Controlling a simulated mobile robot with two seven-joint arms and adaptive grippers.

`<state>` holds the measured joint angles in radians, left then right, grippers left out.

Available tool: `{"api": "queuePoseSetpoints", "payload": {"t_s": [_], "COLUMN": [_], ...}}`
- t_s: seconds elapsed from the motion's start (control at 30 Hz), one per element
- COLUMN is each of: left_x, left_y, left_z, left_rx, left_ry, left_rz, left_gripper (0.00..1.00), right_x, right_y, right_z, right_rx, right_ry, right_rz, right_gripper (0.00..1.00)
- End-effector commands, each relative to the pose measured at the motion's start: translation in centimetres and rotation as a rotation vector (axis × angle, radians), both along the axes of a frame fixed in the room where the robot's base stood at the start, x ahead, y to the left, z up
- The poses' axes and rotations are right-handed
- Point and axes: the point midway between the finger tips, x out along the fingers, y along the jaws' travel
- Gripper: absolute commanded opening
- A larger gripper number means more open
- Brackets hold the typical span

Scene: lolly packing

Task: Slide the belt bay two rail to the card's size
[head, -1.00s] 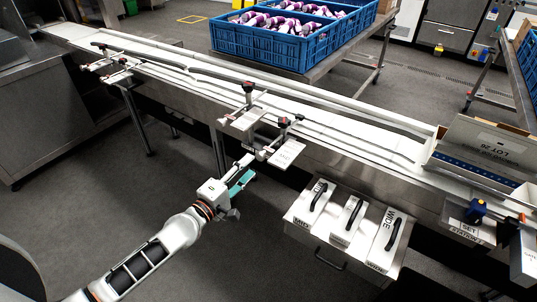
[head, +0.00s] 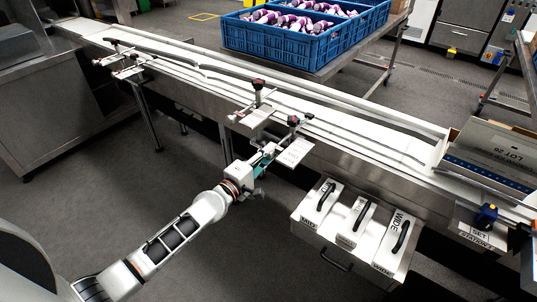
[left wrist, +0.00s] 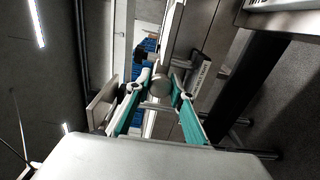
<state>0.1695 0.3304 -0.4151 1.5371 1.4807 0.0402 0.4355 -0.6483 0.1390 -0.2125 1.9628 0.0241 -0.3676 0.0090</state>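The rail fittings of the near bay stand on the belt's front edge, with a red-topped clamp knob (head: 258,84) and a second red-topped knob (head: 293,120). A pale plate with small print (head: 295,152) hangs out in front; I cannot read it. Thin guide rails (head: 340,137) run along the white belt. My left gripper (head: 264,158) is just left of the plate, below the belt edge. In the left wrist view its teal fingers (left wrist: 160,93) are apart around a round grey knob end (left wrist: 159,84); contact is unclear. My right gripper is not in view.
A second set of rail fittings (head: 122,62) sits further left along the belt. Handled blocks, one marked WIDE (head: 392,243), stand on a case at the right. A blue crate (head: 290,42) of purple-and-white items stands behind. The floor (head: 120,200) left of my arm is clear.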

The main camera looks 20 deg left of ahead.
Motion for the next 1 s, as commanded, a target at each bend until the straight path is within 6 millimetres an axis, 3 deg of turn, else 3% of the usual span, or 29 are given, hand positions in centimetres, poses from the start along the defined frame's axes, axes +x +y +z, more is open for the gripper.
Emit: {"api": "queuePoseSetpoints", "payload": {"t_s": [0.23, 0.5, 0.73, 0.77, 0.8, 1.0], "left_x": [0.3, 2.7, 2.8, 2.8, 2.8, 2.7], "left_y": [-0.1, -1.0, -1.0, -1.0, -1.0, -1.0], "left_z": [-0.1, -0.1, 0.0, 0.0, 0.1, 0.0], "left_rx": [0.000, -0.001, 0.000, 0.000, 0.000, 0.000], "left_ry": [0.000, 0.000, -0.001, -0.001, -0.001, -0.001], "left_rz": [0.000, 0.000, 0.000, 0.000, 0.000, 0.000], "left_gripper": [0.00, 0.00, 0.00, 0.27, 0.38, 0.40], "right_x": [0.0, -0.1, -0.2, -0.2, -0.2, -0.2], "right_y": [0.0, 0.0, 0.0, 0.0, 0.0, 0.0], "right_z": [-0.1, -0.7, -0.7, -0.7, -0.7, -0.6], "right_rx": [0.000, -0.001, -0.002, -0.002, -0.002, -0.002], "right_ry": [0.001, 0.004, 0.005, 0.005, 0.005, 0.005], "right_rz": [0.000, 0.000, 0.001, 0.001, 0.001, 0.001], "right_gripper": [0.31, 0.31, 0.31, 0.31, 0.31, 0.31]}}
